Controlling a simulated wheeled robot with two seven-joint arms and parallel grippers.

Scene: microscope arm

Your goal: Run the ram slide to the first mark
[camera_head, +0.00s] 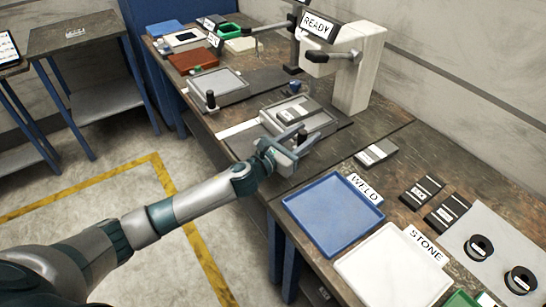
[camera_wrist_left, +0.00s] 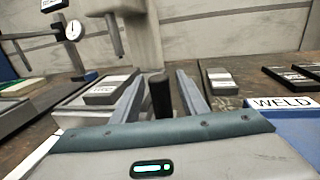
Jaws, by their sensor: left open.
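A grey slide plate (camera_head: 325,122) sits on the bench below the cream press (camera_head: 357,75) marked READY. A dark-topped block (camera_head: 298,109) with a pale label lies on it and also shows in the wrist view (camera_wrist_left: 110,88). An upright black knob (camera_wrist_left: 160,95) stands at the plate's near edge. My left gripper (camera_head: 296,143) is at that edge. In the left wrist view the two fingers (camera_wrist_left: 161,80) are apart, with the knob between them. Contact with the knob cannot be told, and no scale marks are readable. My right gripper is out of view.
A second grey slide plate (camera_head: 222,82) with its own black knob (camera_head: 211,100) is farther left. A blue tray (camera_head: 330,215) and a white tray (camera_head: 395,270) lie at the near right. A labelled block (camera_head: 376,153) lies right of the slide. A dial gauge (camera_wrist_left: 73,30) shows left.

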